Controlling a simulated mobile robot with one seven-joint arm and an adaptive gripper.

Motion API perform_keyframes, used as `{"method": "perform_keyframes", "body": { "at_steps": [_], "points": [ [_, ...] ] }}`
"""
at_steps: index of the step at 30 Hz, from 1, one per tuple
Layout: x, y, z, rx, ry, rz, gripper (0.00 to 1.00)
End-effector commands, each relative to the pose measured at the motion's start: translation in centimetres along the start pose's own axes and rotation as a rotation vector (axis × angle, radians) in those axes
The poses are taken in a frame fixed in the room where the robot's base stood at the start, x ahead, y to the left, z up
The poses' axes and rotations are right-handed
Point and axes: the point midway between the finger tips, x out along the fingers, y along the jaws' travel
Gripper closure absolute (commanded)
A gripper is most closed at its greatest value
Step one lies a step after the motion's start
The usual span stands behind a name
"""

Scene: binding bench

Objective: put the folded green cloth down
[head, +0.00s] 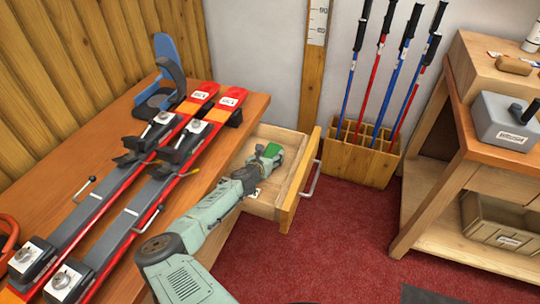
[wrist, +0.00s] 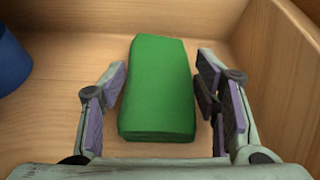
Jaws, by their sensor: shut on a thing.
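The folded green cloth (wrist: 158,88) is a thick rectangular pad between the two fingers of my gripper (wrist: 160,82) in the wrist view. My gripper is shut on it. In the head view, my gripper (head: 262,160) reaches into the open wooden drawer (head: 288,203), and a small part of the green cloth (head: 273,150) shows at its tip. The drawer's pale floor and walls surround the cloth in the wrist view. I cannot tell whether the cloth touches the drawer floor.
A blue round thing (wrist: 12,62) lies at the left of the wrist view. Skis (head: 120,215) lie on the bench (head: 255,108) left of the drawer. A wooden rack with ski poles (head: 358,156) stands right of it. A shelf unit (head: 465,150) stands far right. Red carpet is free between.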

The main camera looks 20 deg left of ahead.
Motion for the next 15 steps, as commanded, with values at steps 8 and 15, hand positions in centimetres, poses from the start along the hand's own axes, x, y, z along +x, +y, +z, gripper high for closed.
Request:
{"method": "perform_keyframes", "body": {
  "at_steps": [8, 15],
  "points": [
    [0.02, 0.01, -0.08, 0.000, 0.000, 0.000, 0.28],
    [0.02, 0.01, -0.06, 0.000, 0.000, 0.000, 0.24]
  ]
}}
